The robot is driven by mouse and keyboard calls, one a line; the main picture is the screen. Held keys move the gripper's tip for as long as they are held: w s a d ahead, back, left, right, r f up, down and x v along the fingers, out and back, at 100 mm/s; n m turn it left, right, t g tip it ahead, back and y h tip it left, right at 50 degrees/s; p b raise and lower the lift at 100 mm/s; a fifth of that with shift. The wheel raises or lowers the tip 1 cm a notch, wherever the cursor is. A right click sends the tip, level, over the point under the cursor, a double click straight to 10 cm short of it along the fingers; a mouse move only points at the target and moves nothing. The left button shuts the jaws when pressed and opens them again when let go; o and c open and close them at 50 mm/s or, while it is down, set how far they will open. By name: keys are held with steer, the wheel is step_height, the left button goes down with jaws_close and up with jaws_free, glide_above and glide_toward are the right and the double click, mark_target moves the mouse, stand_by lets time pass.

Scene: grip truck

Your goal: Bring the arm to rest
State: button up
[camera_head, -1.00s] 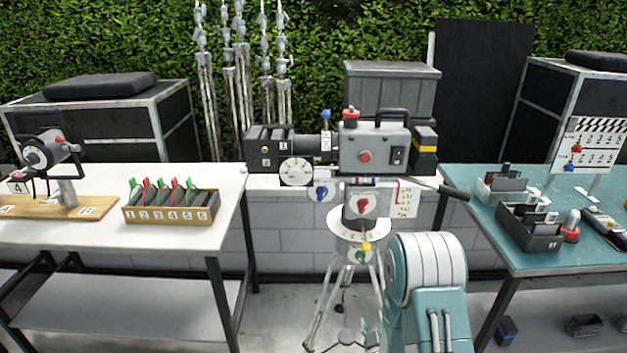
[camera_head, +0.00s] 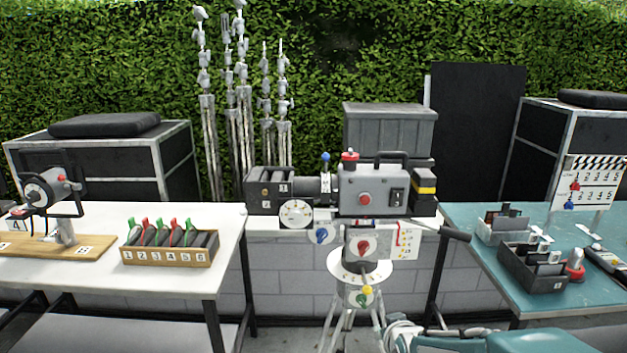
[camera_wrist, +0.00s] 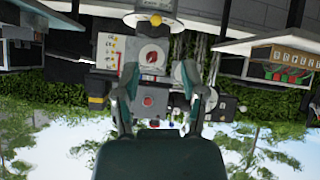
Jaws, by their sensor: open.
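My gripper (camera_wrist: 160,78) shows in the wrist view with its two fingers spread apart. Nothing is held between them. The wrist picture is upside down, and the film camera (camera_head: 372,190) on its tripod lies beyond the fingers, apart from them as far as I can tell. That camera's grey body also shows in the wrist view (camera_wrist: 152,98). In the head view, parts of my teal and white arm lie low along the bottom edge, right of the tripod. I cannot make out the fingers there.
A white table (camera_head: 225,225) at left carries a numbered wooden rack (camera_head: 168,256) and a small device on a board. A teal table (camera_head: 490,270) at right carries dark bins (camera_head: 532,268) and a clapperboard (camera_head: 590,185). Stands and cases line the hedge behind.

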steer(key=s+r+m+g, duration=0.1)
steer(key=s+r, duration=0.3)
steer(key=s, duration=0.7)
steer(key=s+r+m+g, duration=0.1)
steer(key=s+r+g, duration=0.3)
steer(key=s, duration=0.7)
steer(key=shift+s+r, duration=0.15)
steer(key=shift+r, duration=0.35)
